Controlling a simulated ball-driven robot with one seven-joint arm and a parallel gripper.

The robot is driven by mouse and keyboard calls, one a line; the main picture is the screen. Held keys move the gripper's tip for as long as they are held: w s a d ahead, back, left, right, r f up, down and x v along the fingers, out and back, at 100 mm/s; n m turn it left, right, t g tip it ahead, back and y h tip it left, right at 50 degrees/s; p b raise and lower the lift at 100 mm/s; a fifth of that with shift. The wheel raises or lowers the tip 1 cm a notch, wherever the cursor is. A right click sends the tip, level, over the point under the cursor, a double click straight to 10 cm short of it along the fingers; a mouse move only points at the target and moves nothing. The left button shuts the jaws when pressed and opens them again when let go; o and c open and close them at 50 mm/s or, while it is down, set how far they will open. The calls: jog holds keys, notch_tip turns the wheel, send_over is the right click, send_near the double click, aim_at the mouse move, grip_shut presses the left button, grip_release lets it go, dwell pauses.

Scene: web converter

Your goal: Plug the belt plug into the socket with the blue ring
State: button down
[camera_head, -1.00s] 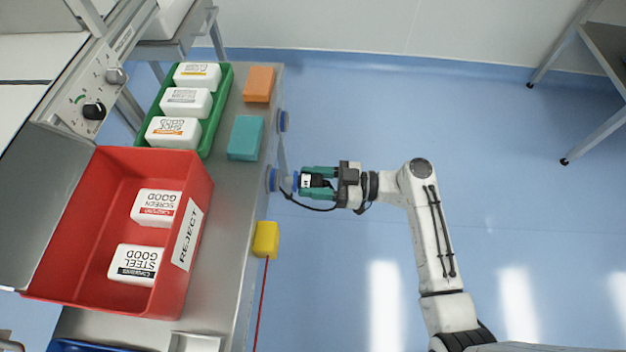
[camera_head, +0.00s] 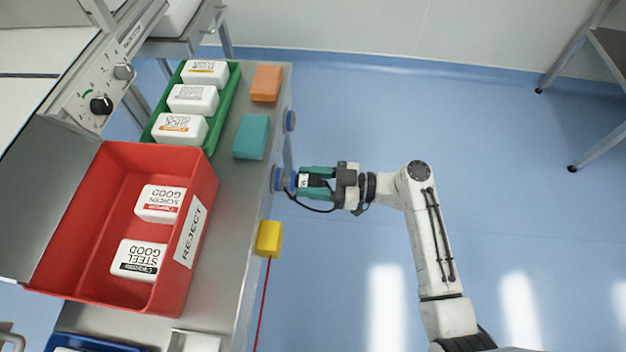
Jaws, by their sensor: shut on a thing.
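My gripper (camera_head: 314,182) has teal fingers shut on the belt plug (camera_head: 303,181), a dark body with a white label and a blue front end. The plug points left and lies level with a socket (camera_head: 277,179) with a blue ring on the bench's side. The plug's front is at or very close to this socket; I cannot tell how far in it is. A black cable hangs in a loop below the plug. A second blue-ringed socket (camera_head: 290,121) sits farther back on the same side, with nothing in it.
A yellow block (camera_head: 269,239) with a red cord sticks out from the bench edge nearer to me. On the steel bench are a red reject bin (camera_head: 207,200), a green tray (camera_head: 226,103), a teal block (camera_head: 251,137) and an orange block (camera_head: 266,83).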

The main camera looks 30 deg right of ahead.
jog(key=shift+b+x, duration=0.4)
jog(key=shift+x, duration=0.55)
dwell(0.5)
jog(key=c, duration=0.5)
grip_release()
jog(key=v, duration=1)
jog(key=shift+s+d, duration=0.25)
jog(key=shift+d, duration=0.05)
